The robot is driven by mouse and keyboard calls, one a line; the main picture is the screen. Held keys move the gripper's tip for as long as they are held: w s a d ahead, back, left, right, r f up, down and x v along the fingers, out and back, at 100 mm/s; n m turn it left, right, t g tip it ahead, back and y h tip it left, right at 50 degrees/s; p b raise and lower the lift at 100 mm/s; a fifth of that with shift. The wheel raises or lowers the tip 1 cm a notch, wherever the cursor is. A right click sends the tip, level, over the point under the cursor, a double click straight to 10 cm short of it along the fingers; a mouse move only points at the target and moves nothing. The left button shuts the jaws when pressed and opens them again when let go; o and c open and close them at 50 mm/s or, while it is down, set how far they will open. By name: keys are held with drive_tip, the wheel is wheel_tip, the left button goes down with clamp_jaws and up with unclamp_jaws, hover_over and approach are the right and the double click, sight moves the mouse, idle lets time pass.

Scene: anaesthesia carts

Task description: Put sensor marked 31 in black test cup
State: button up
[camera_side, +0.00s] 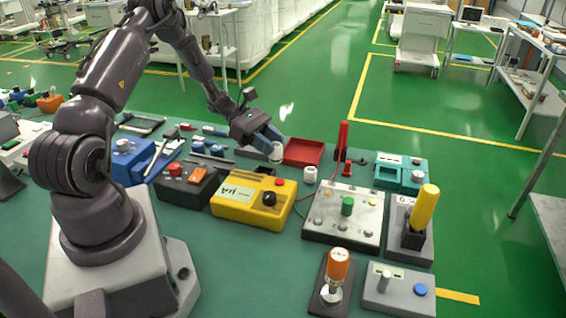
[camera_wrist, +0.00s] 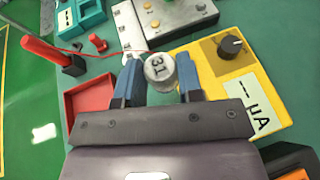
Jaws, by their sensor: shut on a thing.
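The sensor marked 31 (camera_wrist: 159,66) is a pale round-topped piece between the two blue fingers of my gripper (camera_wrist: 160,82) in the wrist view, its number facing the camera. In the side view my gripper (camera_side: 270,140) is above the bench, left of a red tray, with a pale piece (camera_side: 276,153) at its fingertips. A black square holder (camera_side: 413,240) on a grey block at the right has a yellow cylinder standing in it. A red rod stands in a small black base (camera_side: 340,156). I cannot tell which black part is the test cup.
A red open tray (camera_side: 318,154) and a white cylinder (camera_side: 310,175) are near my gripper. A yellow meter box (camera_side: 250,205), a grey panel (camera_side: 345,215) with a green knob, a teal unit (camera_side: 402,172) and an orange-topped piece (camera_side: 337,265) crowd the bench.

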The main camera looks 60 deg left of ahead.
sight(281, 152)
drive_tip(key=w+f, duration=0.1)
drive_tip(key=w+a+f, duration=0.1)
drive_tip(key=f, duration=0.1)
drive_tip(key=w+f, duration=0.1)
drive_tip(key=f, duration=0.1)
drive_tip(key=shift+w+a, duration=0.4)
drive_tip(key=shift+w+a+f, duration=0.1)
drive_tip(key=shift+w+f, duration=0.05)
drive_tip(key=shift+f, duration=0.75)
drive_tip(key=shift+w+a+f, duration=0.1)
drive_tip(key=shift+w+f, duration=0.05)
drive_tip(key=shift+f, duration=0.7)
drive_tip(key=shift+f, duration=0.1)
drive_tip(key=o, duration=0.9)
drive_tip(key=shift+f, duration=0.1)
drive_tip(key=shift+o, duration=0.2)
